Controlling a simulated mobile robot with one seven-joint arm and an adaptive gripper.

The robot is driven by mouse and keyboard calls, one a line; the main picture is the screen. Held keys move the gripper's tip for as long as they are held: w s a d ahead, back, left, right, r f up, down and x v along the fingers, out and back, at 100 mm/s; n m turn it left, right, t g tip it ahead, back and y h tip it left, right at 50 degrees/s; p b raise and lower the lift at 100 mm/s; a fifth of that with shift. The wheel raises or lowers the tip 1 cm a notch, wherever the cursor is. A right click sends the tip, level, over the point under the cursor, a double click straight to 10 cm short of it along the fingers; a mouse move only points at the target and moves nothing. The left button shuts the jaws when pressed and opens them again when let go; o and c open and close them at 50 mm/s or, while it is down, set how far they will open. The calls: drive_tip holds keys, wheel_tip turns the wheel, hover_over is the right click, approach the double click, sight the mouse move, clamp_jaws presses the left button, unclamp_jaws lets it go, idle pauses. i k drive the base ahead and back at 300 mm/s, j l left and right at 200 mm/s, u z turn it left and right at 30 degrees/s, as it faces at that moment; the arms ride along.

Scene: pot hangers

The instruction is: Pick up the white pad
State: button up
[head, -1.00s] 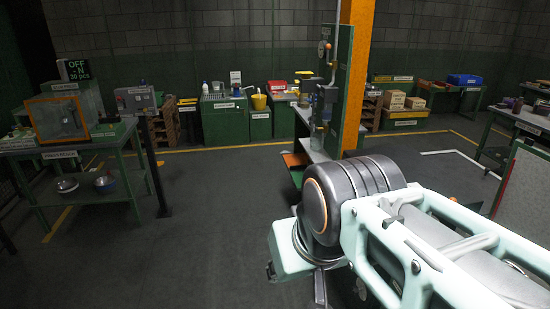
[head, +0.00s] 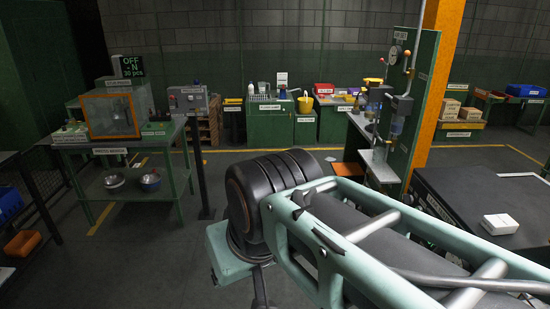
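A small white block-like thing (head: 500,223) lies on a dark tabletop (head: 455,190) at the right in the head view. A flat whitish piece (head: 517,174) lies farther back on the same top. I cannot tell for sure which of them is the white pad. My arm crosses the lower middle and right of the view, in front of part of the dark table. The fingers of my gripper do not show; only a dark part below my arm's end reaches the bottom edge.
A green bench (head: 110,147) with an orange-framed machine (head: 110,115) stands at the left, with metal bowls on its lower shelf. An orange column (head: 437,90) and green panel stand behind the dark table. Green cabinets (head: 268,122) line the back wall. The floor between is largely clear.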

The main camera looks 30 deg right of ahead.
sight(503, 225)
drive_tip(key=i+z, duration=0.4)
drive_tip(key=i+j+z, duration=0.2)
drive_tip(key=i+z, duration=0.25)
drive_tip(key=i+l+z, duration=0.1)
drive_tip(key=z, duration=0.3)
drive_tip(key=i+z, duration=0.45)
drive_tip(key=z, duration=0.3)
